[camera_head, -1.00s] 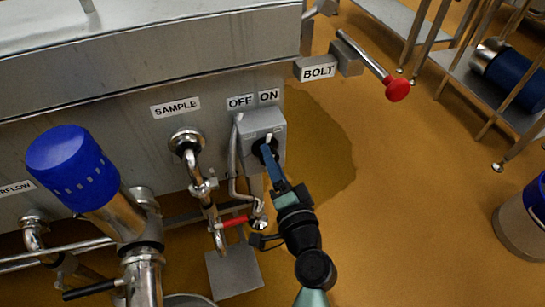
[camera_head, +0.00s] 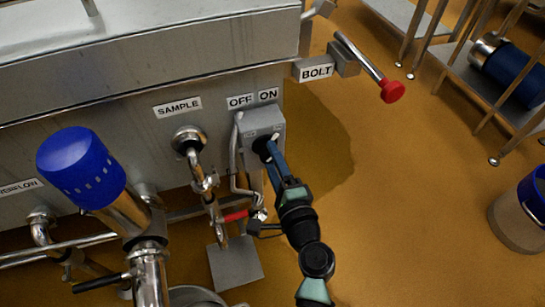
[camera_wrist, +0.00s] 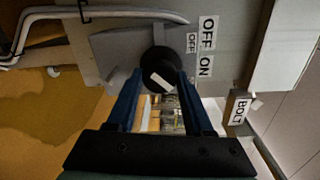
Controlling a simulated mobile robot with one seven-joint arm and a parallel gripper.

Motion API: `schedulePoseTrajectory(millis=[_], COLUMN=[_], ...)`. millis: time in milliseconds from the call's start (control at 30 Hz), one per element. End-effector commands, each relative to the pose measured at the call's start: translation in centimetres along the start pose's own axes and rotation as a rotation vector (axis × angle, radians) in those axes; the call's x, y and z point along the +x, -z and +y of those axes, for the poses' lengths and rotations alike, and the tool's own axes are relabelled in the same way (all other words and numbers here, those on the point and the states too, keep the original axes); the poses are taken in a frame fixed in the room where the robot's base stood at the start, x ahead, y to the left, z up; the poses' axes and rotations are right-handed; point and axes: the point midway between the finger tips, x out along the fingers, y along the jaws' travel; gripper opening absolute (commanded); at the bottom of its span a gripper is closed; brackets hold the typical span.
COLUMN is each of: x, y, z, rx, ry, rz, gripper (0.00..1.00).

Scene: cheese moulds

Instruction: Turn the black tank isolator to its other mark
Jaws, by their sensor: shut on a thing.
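The black tank isolator knob (camera_head: 261,145) sits on a grey box on the tank wall, under the OFF label (camera_head: 240,101) and the ON label (camera_head: 268,95). In the wrist view the round knob (camera_wrist: 158,62) carries a slanted white mark on its face. A small OFF mark (camera_wrist: 191,43) shows on the box plate; the plate's other mark cannot be made out. My gripper (camera_head: 271,150) reaches the knob from below right. In the wrist view its blue fingers (camera_wrist: 160,80) are shut on the knob, one on each side, and partly hide its edges.
A sample pipe (camera_head: 202,182) and a red-handled valve (camera_head: 236,215) stand left of my gripper. A blue-capped fitting (camera_head: 80,168) stands further left. The BOLT lever with its red knob (camera_head: 392,91) sticks out at upper right.

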Motion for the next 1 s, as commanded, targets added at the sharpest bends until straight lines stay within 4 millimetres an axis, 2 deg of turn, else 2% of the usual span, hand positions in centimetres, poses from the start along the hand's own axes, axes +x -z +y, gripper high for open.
schedulePoseTrajectory(millis=[367,400,533,833,1000], x=[-0.1,-0.1,-0.1,-0.1,-1.7], y=[0.1,0.1,0.0,0.0,0.1], z=[0.2,0.2,0.1,0.1,0.1], rx=[0.008,0.007,0.006,0.004,0.004], ry=[-0.003,-0.003,-0.002,-0.001,-0.003], rz=[0.001,0.001,0.001,0.000,0.003], gripper=[0.00,0.59,0.81,0.81,0.81])
